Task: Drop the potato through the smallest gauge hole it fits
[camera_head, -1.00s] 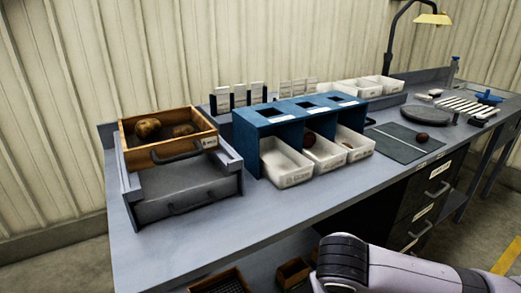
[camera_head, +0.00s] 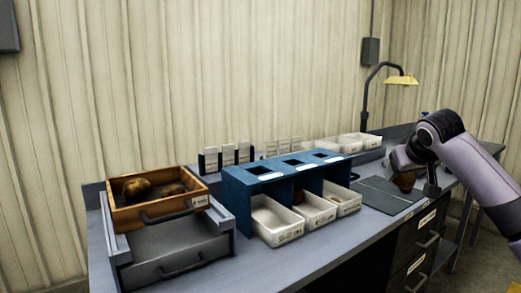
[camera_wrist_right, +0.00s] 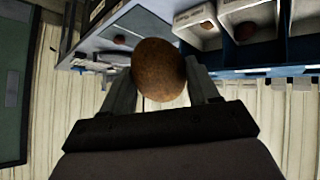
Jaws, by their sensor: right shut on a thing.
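My right gripper (camera_head: 416,178) is shut on a brown potato (camera_head: 405,181) above the dark mat at the right of the bench. In the right wrist view the round potato (camera_wrist_right: 160,70) sits between the two fingers. The blue gauge box (camera_head: 237,198) stands mid-bench, left of the gripper and well apart from it. Its top has a row of three square holes (camera_head: 257,170), with pale labels. White bins (camera_head: 280,238) stand under it; the left one looks empty, and the middle and right ones hold something brown. My left gripper is out of view.
A wooden crate (camera_head: 160,217) with potatoes (camera_head: 136,188) sits on a grey stand at the left. Upright label cards (camera_head: 228,155) stand behind the gauge box. A dark mat (camera_head: 385,196) lies right of the bins. A yellow lamp (camera_head: 402,79) rises at the back right.

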